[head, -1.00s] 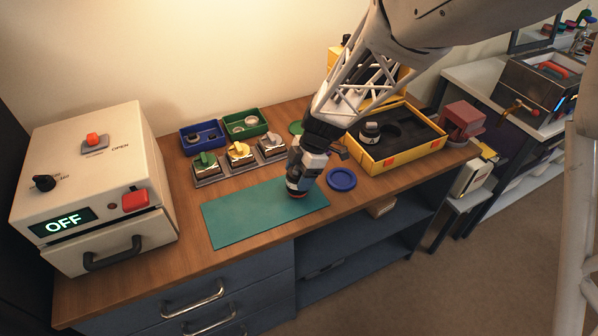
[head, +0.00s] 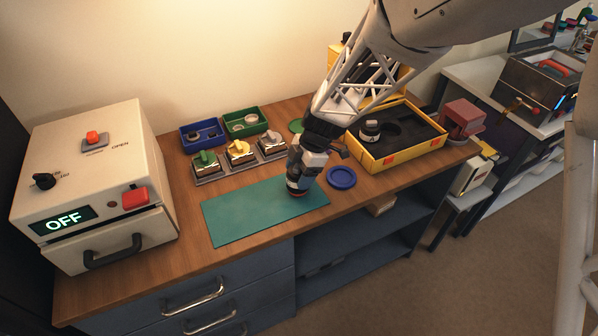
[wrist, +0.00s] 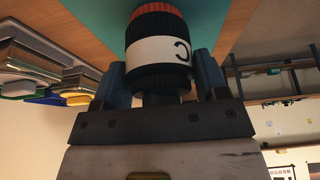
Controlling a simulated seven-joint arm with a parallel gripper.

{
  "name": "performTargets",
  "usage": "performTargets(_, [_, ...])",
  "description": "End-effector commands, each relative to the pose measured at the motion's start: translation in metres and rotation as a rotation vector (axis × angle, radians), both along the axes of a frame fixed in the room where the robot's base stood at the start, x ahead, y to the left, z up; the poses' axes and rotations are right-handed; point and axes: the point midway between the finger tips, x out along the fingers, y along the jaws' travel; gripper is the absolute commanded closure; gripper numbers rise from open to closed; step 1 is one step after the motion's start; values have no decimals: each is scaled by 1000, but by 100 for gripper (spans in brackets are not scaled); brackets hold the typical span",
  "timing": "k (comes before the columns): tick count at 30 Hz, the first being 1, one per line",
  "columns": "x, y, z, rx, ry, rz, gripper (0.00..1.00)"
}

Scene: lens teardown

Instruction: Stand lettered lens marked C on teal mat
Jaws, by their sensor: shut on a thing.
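The lens marked C (wrist: 158,48) is black with a white band bearing the letter and a red-orange ring at its far end. My gripper (wrist: 160,85) is shut on it, with a blue-grey finger on each side, in the wrist view. In the head view my gripper (head: 297,186) is over the right end of the teal mat (head: 250,212), with the lens's dark end low at the mat. I cannot tell whether the lens touches the mat.
A blue disc (head: 341,178) lies just right of the mat. A yellow case (head: 381,163) with another dark lens (head: 370,131) is behind it. Blue (head: 187,142) and green (head: 233,132) bins and several small levered blocks (head: 240,159) line the back. A white OFF machine (head: 100,170) stands left. The mat's left part is clear.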

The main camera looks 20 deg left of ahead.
Motion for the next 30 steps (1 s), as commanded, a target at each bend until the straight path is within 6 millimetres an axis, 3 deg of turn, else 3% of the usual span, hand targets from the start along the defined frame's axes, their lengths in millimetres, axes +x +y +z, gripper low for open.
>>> performTargets(12, [0,0,-6,1,-1,0,57])
performTargets(13, [0,0,-6,1,-1,1,29])
performTargets(18, [0,0,-6,0,0,0,3])
performTargets(30, [0,0,-7,0,0,0,0])
